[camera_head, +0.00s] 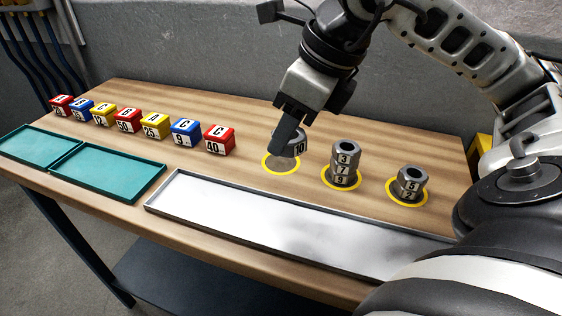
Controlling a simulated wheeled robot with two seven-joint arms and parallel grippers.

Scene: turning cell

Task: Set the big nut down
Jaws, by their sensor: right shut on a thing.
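My right gripper (287,138) points down over the leftmost yellow ring (280,171) on the table. It is shut on a grey nut (299,147) marked 10, partly hidden behind the fingers. The nut is at or just above the ring; I cannot tell whether it touches the table. A stack of nuts (343,165) marked 3, 7 and 9 stands in the middle ring. Nuts (409,185) marked 5 and 2 are stacked in the right ring. My left gripper is not in view.
A long pale metal tray (290,226) lies along the front of the wooden table. Two teal trays (108,172) lie at the left. Several red, blue and yellow labelled blocks (186,133) stand in a row behind them. A grey wall (200,50) rises behind the table.

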